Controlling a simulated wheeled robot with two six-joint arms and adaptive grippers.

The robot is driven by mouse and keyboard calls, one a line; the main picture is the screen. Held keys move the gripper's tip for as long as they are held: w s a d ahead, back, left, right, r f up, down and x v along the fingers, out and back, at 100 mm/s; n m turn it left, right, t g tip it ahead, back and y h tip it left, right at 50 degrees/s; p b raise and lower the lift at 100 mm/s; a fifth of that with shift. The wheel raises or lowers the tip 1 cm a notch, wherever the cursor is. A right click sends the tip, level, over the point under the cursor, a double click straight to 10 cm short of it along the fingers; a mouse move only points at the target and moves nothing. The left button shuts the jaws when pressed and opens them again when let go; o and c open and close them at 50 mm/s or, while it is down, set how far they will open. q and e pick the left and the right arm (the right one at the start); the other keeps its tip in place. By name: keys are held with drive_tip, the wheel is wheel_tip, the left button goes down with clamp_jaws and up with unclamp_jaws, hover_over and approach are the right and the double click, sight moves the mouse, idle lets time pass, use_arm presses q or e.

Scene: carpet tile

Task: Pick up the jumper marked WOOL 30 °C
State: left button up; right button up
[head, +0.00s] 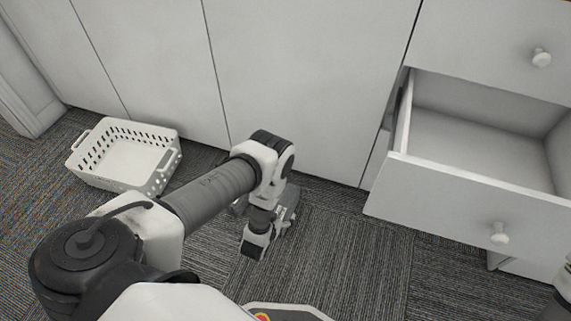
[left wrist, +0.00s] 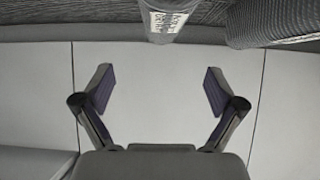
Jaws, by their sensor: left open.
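In the left wrist view, a grey fabric-like item (left wrist: 165,35) with a white printed label (left wrist: 168,18) shows at the top middle edge; its print is too blurred to read. A darker grey textured item (left wrist: 272,22) lies right of it. I cannot tell which is the WOOL 30 °C jumper. My left gripper (left wrist: 157,82) is open, with nothing between its fingers; the labelled item is beyond the fingertips, apart from them. In the head view my left gripper (head: 287,213) is low over the carpet, mostly behind my arm, and no jumper is clearly visible there.
A white perforated basket (head: 163,176) stands on the carpet at the left, looking empty. White cabinet doors (head: 310,80) rise behind my gripper. An open, empty-looking drawer (head: 470,195) juts out at the right. Carpet (head: 350,260) in front is clear.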

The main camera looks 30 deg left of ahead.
sight(284, 204)
use_arm(q)
drive_tip(key=shift+t, duration=0.5)
drive_tip(key=w+f+b, duration=0.1)
drive_tip(key=w+f, duration=0.1)
drive_tip(key=w+a+f+b, duration=0.1)
drive_tip(key=w+f+b, duration=0.1)
drive_tip(key=w+a+f+b, duration=0.1)
drive_tip(key=w+f+b, duration=0.1)
drive_tip(key=shift+w+f, duration=0.35)
drive_tip(key=shift+w, duration=0.05)
drive_tip(key=shift+w+a+b, duration=0.1)
drive_tip(key=shift+w+b, duration=0.2)
drive_tip(key=shift+r, duration=0.1)
drive_tip(key=c, duration=1.5)
use_arm(e)
wheel_tip(284, 204, down, 8)
drive_tip(key=shift+r, duration=0.25)
use_arm(q)
drive_tip(key=shift+c, duration=0.2)
